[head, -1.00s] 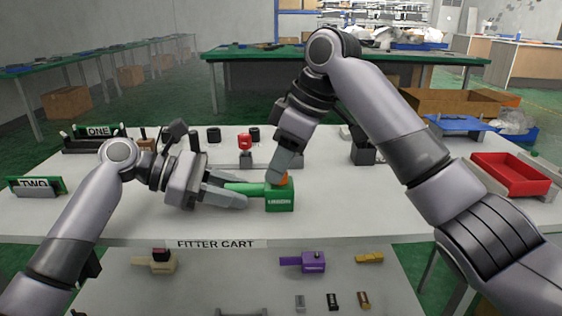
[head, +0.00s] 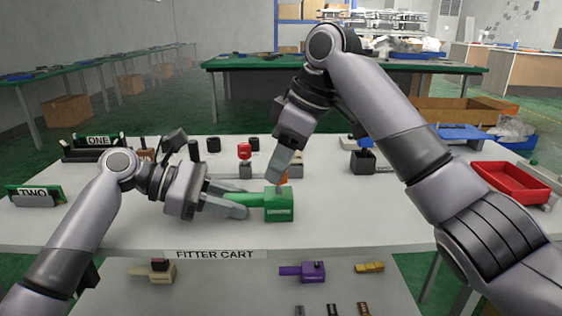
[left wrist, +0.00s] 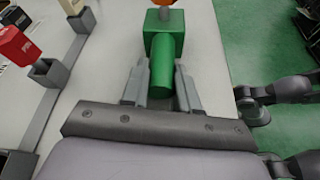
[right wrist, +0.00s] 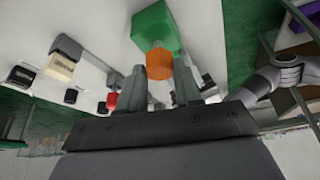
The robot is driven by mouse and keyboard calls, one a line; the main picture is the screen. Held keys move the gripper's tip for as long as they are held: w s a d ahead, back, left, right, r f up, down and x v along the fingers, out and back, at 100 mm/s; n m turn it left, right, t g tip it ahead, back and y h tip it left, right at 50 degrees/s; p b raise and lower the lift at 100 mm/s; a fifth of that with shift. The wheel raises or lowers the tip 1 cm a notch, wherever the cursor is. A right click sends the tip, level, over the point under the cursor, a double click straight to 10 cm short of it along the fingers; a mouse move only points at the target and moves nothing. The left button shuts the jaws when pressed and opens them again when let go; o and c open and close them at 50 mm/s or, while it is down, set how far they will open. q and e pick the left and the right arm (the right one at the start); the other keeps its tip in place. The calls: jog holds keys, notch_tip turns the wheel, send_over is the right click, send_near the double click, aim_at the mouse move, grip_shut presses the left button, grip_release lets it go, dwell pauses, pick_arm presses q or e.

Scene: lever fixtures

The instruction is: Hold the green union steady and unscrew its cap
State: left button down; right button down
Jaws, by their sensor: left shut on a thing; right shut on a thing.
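The green union (head: 280,212) has a square body and a round green handle, and is over the white cart top. My left gripper (head: 242,200) is shut around its handle; the left wrist view shows a finger on each side of the handle (left wrist: 160,78). The orange cap (right wrist: 159,65) is between the fingers of my right gripper (right wrist: 160,72), which are shut on it. In the head view the cap (head: 284,179) is just above the body, mostly behind a right finger.
A red fixture (head: 244,152) and several dark blocks stand behind the union. A red tray (head: 512,182) is at the right. Sign stands ONE (head: 97,141) and TWO (head: 33,193) are at the left. The cart top's front strip is clear.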

jog(key=shift+r, duration=1.55)
pick_arm(q)
jog(key=c, duration=0.8)
grip_release()
jog(key=shift+a, duration=0.1)
